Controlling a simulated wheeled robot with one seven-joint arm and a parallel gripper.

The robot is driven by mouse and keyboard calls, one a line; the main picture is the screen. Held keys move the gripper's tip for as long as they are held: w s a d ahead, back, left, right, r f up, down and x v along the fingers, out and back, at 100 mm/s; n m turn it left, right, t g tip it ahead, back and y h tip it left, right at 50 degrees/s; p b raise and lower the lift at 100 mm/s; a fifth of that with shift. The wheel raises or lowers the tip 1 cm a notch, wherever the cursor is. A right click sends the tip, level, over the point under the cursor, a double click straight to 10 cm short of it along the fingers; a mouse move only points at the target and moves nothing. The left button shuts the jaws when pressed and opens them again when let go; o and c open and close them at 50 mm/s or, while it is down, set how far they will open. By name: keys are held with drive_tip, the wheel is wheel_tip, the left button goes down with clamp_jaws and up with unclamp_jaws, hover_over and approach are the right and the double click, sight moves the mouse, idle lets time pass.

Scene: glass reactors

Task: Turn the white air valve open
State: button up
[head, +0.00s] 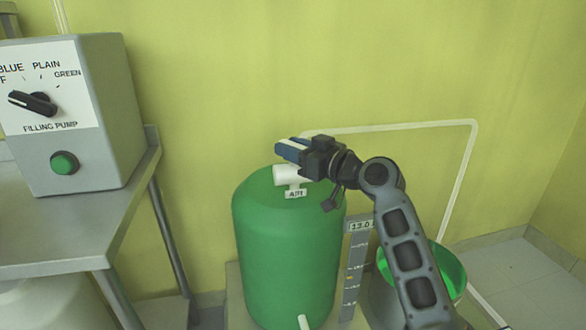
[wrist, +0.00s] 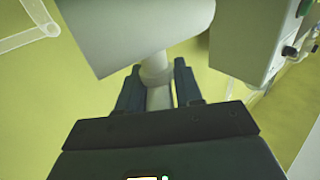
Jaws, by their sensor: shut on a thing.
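The white air valve (head: 286,176) sits on top of the green tank (head: 285,255), above a small "AIR" label (head: 295,194). My gripper (head: 286,149) reaches in from the right, over the valve, its blue fingers pointing left. In the wrist view, the valve's broad white body (wrist: 135,32) fills the upper middle, with a narrower neck below it. My fingers (wrist: 157,80) stand on both sides of a narrow pale handle (wrist: 159,97) and are shut on it. In the head view the handle is hidden by the gripper.
A grey filling pump box (head: 95,120) with a black knob and green button stands on a metal table (head: 60,235) at left. A scale strip (head: 353,270) and green-lined bucket (head: 450,265) stand right of the tank. A white pipe (head: 420,125) runs along the wall.

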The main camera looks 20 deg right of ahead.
drive_tip(key=shift+f+n+g+y+b, duration=0.2)
drive_tip(key=shift+n+g+y+b, duration=0.35)
drive_tip(key=shift+b, duration=0.7)
drive_tip(key=shift+f+n+g+y+b, duration=0.2)
drive_tip(key=shift+n+y+b, duration=0.35)
drive_tip(key=shift+y+b, duration=0.55)
drive_tip(key=n+g+y+b, duration=0.3)
drive_tip(key=b, duration=0.2)
drive_tip(key=shift+a+r+g+y, duration=0.1)
drive_tip(key=shift+g+y, duration=0.15)
drive_tip(key=n+g+y+b, duration=0.1)
drive_tip(key=g, duration=0.1)
drive_tip(key=n+g+y+b, duration=0.1)
drive_tip(key=n+g, duration=0.1)
drive_tip(key=shift+s+a+r+n+y+b, duration=0.1)
drive_tip(key=shift+r+n+y+b, duration=0.1)
drive_tip(key=shift+n+y+b, duration=0.1)
drive_tip(key=shift+n+g+y+b, duration=0.55)
drive_tip(key=shift+n+g, duration=0.55)
drive_tip(key=shift+g, duration=0.8)
drive_tip(key=shift+s+g, duration=0.1)
drive_tip(key=shift+g, duration=0.2)
drive_tip(key=o, duration=0.8)
drive_tip(key=shift+o, duration=0.2)
drive_tip(key=shift+r, duration=0.1)
